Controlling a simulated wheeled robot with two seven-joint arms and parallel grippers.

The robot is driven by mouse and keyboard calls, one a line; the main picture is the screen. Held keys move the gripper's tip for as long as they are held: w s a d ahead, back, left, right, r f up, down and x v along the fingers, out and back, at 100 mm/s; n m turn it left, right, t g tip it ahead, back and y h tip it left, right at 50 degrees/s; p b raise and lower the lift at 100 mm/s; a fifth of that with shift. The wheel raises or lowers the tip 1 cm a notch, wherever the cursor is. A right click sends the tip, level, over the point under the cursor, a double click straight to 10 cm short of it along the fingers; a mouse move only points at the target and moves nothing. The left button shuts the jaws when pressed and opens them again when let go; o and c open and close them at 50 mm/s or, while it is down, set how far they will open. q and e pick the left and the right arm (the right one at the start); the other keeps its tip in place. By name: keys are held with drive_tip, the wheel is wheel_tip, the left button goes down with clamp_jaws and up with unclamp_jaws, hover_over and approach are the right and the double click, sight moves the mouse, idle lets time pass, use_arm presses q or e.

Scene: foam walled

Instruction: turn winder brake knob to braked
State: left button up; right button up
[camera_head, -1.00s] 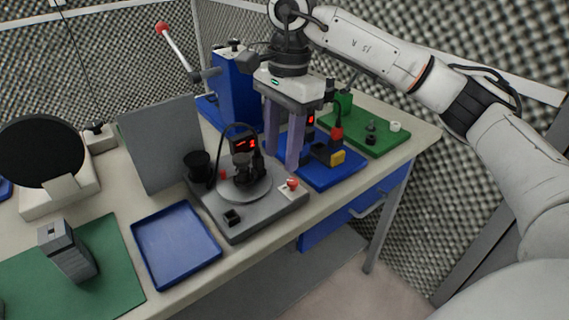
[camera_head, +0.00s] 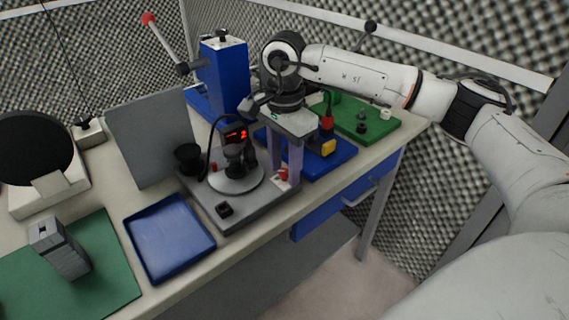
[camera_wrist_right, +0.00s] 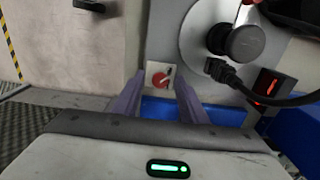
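The winder is a grey base (camera_head: 250,212) with a round grey disc (camera_head: 238,182) and a black spool-like part on it. Its brake knob (camera_head: 283,175) is small and red, on a white plate at the base's front right corner. In the right wrist view the red knob (camera_wrist_right: 161,78) shows on its white plate, between the fingertips. My right gripper (camera_head: 284,182) points down at the knob with its two purple fingers apart, one on each side; whether they touch it I cannot tell. My left gripper is out of view.
A display with red digits (camera_wrist_right: 268,88) and a black cable stand beside the disc. A blue tray (camera_head: 168,240) lies left of the base. Behind are a blue lever press (camera_head: 222,80), a blue plate (camera_head: 335,163) and a green board (camera_head: 375,130). The table's front edge is close to the knob.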

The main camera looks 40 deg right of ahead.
drive_tip(key=shift+c, duration=0.3)
clamp_jaws()
drive_tip(key=shift+m, duration=0.3)
drive_tip(key=m, duration=0.8)
drive_tip(key=shift+r, duration=0.1)
drive_tip(key=m, duration=0.5)
drive_tip(key=shift+m, duration=2.1)
drive_tip(key=shift+w, duration=0.1)
